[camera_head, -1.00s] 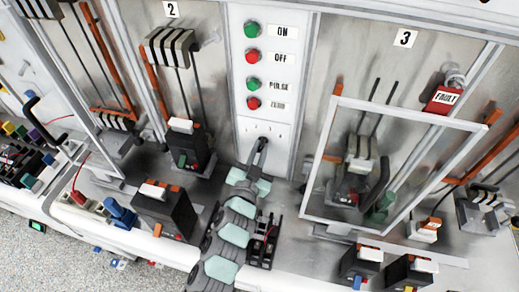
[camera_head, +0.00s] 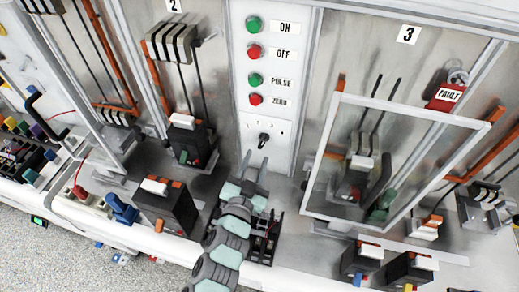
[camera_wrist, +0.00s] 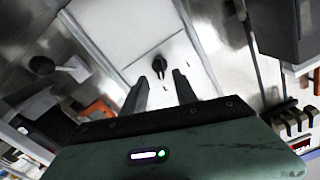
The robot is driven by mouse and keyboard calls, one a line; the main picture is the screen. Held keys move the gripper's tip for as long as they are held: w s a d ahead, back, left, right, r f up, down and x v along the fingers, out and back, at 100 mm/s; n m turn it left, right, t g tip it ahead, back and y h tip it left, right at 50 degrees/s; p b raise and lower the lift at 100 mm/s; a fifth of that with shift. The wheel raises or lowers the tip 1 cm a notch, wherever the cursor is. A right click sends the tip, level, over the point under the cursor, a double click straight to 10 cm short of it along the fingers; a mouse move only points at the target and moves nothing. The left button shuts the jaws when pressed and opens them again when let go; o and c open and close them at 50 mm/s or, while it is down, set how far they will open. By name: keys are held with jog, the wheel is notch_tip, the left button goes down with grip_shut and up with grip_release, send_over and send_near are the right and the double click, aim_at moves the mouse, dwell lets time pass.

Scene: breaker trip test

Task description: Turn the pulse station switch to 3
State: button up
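The pulse station switch (camera_head: 263,139) is a small black knob on the white panel below the ON, OFF, PULSE and ZERO buttons. In the wrist view the knob (camera_wrist: 160,65) sits just beyond my fingertips, with its narrow part towards me. The marks around it are too small to read, so I cannot tell its setting. My gripper (camera_head: 256,160) is just below and in front of the knob, apart from it. In the wrist view my gripper (camera_wrist: 159,80) has two dark fingers spread with nothing between them.
A clear framed door (camera_head: 487,128) stands to the right, by the bay marked 3. A red FAULT tag (camera_head: 447,94) hangs there. Black breaker units stand on the bench at left (camera_head: 165,207) and right (camera_head: 361,258). A green PULSE button (camera_head: 256,80) is above the knob.

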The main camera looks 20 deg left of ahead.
jog(key=s, duration=0.5)
jog(key=shift+d, duration=0.4)
jog(key=shift+r, duration=0.1)
